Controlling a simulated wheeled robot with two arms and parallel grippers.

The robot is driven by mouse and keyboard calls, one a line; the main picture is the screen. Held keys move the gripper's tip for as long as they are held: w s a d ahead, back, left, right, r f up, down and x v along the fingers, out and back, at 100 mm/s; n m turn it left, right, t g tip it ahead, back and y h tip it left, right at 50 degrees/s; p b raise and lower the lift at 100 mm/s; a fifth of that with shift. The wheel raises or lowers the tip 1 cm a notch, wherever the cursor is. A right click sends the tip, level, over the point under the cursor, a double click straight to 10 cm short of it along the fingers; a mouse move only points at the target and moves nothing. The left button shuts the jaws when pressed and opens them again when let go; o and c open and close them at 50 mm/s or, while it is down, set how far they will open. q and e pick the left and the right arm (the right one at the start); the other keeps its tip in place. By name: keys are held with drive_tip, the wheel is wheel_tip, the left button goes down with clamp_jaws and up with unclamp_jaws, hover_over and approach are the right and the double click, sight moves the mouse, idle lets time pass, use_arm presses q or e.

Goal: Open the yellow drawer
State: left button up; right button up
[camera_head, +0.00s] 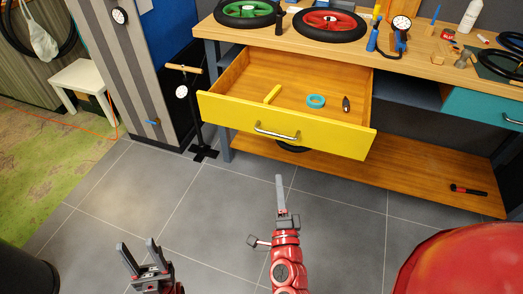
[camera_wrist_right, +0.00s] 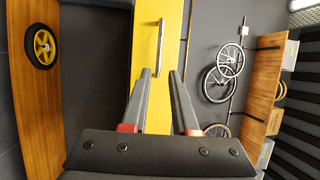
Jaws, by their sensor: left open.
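The yellow drawer (camera_head: 236,115) under the workbench is pulled well out, with its wooden inside showing. Its metal handle (camera_head: 277,133) is on the front panel. Inside lie a blue-green ring (camera_head: 316,101), a yellow stick (camera_head: 272,94) and a small dark item (camera_head: 346,104). My right gripper (camera_head: 281,182) is below and in front of the handle, apart from it. In the right wrist view its fingers (camera_wrist_right: 160,76) are spread and empty, facing the yellow front (camera_wrist_right: 172,20) and the handle (camera_wrist_right: 159,52). My left gripper (camera_head: 138,246) is open and empty at lower left, away from the drawer.
The workbench top (camera_head: 300,44) holds a green wheel (camera_head: 247,12), a red wheel (camera_head: 330,24) and tools. A teal drawer (camera_head: 484,110) is at right. A floor pump (camera_head: 191,100) stands left of the bench. A hammer (camera_head: 468,190) lies on the lower shelf. The grey floor (camera_head: 180,200) is clear.

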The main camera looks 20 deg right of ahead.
sight(275, 135)
drive_tip(key=p+x, duration=0.1)
drive_tip(key=x, duration=1.6)
drive_tip(key=shift+w+d+p, duration=0.2)
drive_tip(key=shift+p, duration=0.15)
clamp_jaws()
idle(0.5)
